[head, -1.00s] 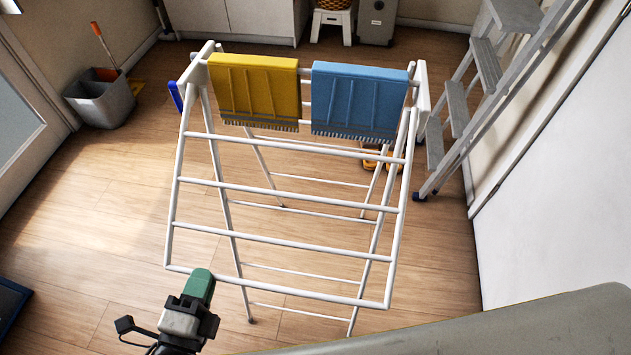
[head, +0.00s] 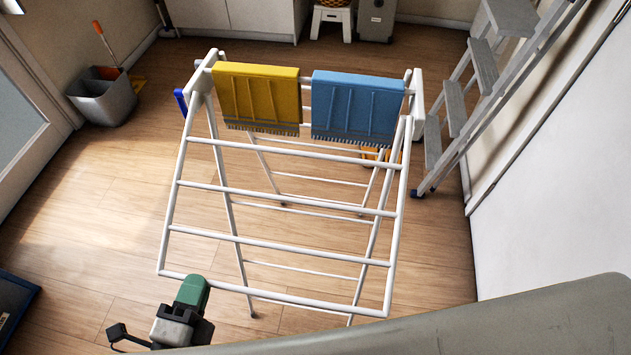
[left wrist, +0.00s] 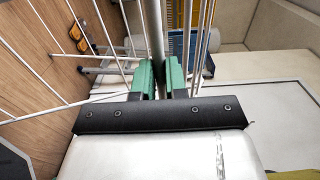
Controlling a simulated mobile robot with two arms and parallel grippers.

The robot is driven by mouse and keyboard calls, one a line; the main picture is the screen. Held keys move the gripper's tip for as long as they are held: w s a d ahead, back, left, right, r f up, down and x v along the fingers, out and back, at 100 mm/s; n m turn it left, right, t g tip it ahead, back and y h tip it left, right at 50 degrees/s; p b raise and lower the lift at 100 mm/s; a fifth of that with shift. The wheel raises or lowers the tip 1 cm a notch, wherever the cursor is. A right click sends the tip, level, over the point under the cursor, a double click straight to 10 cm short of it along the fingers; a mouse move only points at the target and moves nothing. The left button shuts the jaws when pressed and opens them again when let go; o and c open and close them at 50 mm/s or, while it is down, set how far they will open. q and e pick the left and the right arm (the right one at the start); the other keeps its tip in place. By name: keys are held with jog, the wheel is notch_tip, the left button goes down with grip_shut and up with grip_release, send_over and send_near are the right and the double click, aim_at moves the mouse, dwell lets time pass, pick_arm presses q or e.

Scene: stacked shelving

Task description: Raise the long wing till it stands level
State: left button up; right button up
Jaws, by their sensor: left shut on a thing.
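A white drying rack (head: 219,150) stands on the wood floor. Its long wing (head: 399,200), a frame with several crossbars, slopes down toward me from the top of the rack, so it is tilted, not level. My left gripper (head: 196,284) is shut on the wing's outer bar near its left corner. In the left wrist view the green fingers (left wrist: 159,74) close around a white bar (left wrist: 155,35). My right gripper is not in view.
A yellow towel (head: 257,95) and a blue towel (head: 357,105) hang over the rack's top. A stepladder (head: 455,108) stands at the right, close to the rack. A grey bucket (head: 104,98) is at the back left.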

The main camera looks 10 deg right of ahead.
pick_arm(q)
jog(key=shift+s+r, duration=0.15)
jog(key=shift+r, duration=0.15)
jog(key=shift+r, duration=0.1)
jog(key=shift+s+a+r+p, duration=0.1)
jog(key=shift+s+r+p, duration=0.25)
jog(key=shift+r+p, duration=0.5)
jog(key=shift+s+a+r+p, duration=0.15)
jog(key=shift+s+r+p, duration=0.15)
jog(key=shift+r+p, duration=0.55)
jog(key=shift+s+a+r+p, duration=0.1)
jog(key=shift+s+r+p, duration=0.25)
jog(key=shift+r+p, duration=0.5)
jog(key=shift+s+a+r+p, duration=0.1)
jog(key=shift+s+r+p, duration=0.1)
jog(key=shift+r+p, duration=0.7)
jog(key=shift+s+r+p, duration=0.15)
jog(key=shift+r+p, duration=0.75)
jog(key=shift+r, duration=0.05)
jog(key=shift+s+a+r+p, duration=0.1)
jog(key=shift+s+r+p, duration=0.1)
jog(key=shift+r+p, duration=0.7)
